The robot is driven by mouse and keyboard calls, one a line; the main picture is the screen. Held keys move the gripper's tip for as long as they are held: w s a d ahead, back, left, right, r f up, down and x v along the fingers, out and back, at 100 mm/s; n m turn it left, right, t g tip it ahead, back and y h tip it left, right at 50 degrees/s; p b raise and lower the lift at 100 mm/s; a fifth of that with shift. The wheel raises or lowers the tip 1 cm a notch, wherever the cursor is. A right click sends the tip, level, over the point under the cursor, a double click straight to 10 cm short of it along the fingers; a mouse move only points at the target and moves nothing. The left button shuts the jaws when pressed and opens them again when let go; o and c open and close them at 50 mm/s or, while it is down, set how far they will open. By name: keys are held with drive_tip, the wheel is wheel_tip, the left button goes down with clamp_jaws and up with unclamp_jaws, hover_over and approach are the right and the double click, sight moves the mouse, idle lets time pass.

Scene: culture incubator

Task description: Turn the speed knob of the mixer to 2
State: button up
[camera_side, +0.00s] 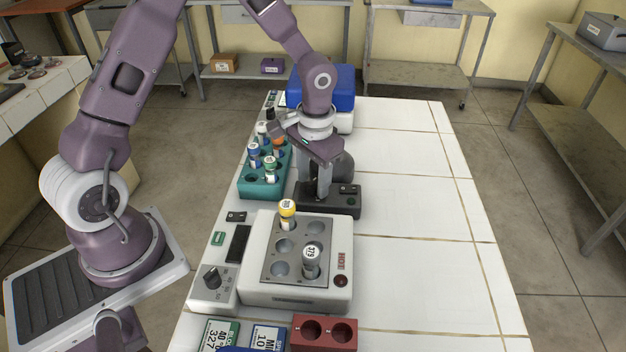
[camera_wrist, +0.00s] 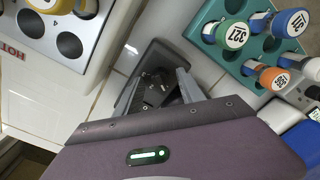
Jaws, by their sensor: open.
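The mixer (camera_side: 347,205) is a dark grey unit on the white bench, behind the hot block, with small black controls on its top. It also shows in the wrist view (camera_wrist: 150,57). My gripper (camera_side: 322,194) points down over the mixer's near left part. In the wrist view, my gripper (camera_wrist: 160,88) is open, its fingers either side of a small black part that looks like the speed knob (camera_wrist: 156,82). I cannot tell whether the fingers touch it. The knob's setting is not readable, and in the side view my gripper hides it.
A teal rack (camera_side: 262,190) with several capped tubes is close on the left. A blue-lidded box (camera_side: 342,88) stands behind. The bench's right side is clear.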

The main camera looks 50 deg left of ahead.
drive_tip(key=shift+f, duration=0.35)
clamp_jaws()
drive_tip(key=m, duration=1.1)
drive_tip(key=shift+m, duration=0.3)
drive_tip(key=shift+t, duration=0.3)
drive_tip(key=shift+s, duration=0.1)
